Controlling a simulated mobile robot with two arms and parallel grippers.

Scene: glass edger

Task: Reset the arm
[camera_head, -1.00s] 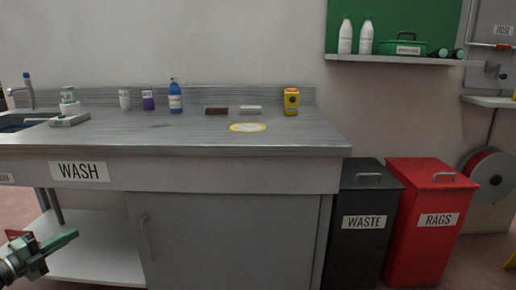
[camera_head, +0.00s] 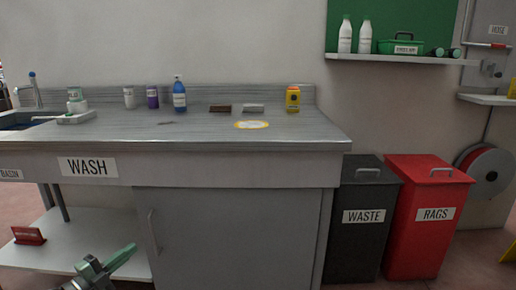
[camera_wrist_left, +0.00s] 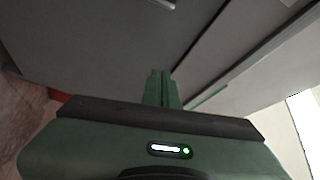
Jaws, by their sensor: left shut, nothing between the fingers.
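My left gripper (camera_head: 122,257) is at the bottom left of the head view, in front of the wash bench's lower shelf and below its worktop. Its green fingers are together with nothing between them. In the left wrist view the shut fingers (camera_wrist_left: 163,88) point toward a grey surface, apparently the bench's cabinet. My right gripper is not in view.
A red sign (camera_head: 28,236) stands on the lower shelf (camera_head: 90,228). Black waste (camera_head: 362,245) and red rags (camera_head: 425,245) bins stand at right.

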